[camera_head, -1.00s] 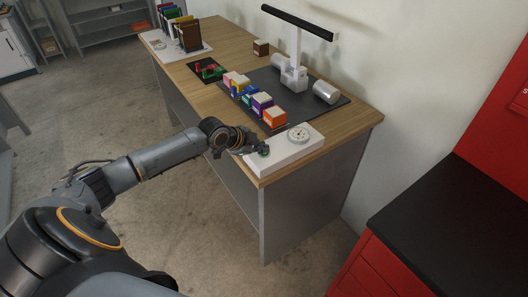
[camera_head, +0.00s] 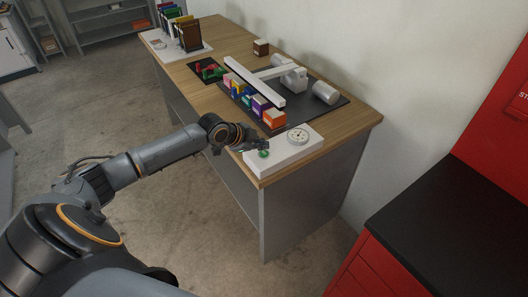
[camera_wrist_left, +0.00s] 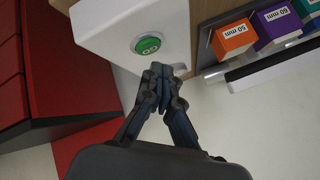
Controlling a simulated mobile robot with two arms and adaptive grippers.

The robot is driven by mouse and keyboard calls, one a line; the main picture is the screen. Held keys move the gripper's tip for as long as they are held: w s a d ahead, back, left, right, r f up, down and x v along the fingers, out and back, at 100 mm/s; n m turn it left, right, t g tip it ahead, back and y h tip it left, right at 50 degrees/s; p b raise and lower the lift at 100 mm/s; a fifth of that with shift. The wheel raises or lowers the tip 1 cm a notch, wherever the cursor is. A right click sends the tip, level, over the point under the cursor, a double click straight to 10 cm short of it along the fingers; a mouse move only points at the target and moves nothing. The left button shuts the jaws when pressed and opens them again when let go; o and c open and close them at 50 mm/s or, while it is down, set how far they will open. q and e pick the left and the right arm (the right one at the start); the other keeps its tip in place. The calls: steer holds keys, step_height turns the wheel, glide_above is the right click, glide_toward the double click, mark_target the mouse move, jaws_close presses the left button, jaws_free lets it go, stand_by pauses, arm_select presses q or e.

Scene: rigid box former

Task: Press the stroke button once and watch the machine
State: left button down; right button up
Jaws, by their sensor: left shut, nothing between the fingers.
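The green stroke button (camera_head: 263,154) sits on the near end of a white control box (camera_head: 290,153) at the front corner of the workbench. My right gripper is not in view.
A round dial (camera_head: 298,136) is on the same white box. Colored blocks, one an orange block (camera_head: 273,118), stand on a dark mat (camera_head: 325,106) beside a silver cylinder (camera_head: 325,92). A red cabinet with a black top (camera_head: 455,235) stands at right.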

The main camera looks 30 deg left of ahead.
mark_target(262, 154)
arm_select(q)
steer(key=shift+r+p, duration=1.75)
steer(key=shift+r, duration=0.65)
steer(key=shift+f, duration=0.1)
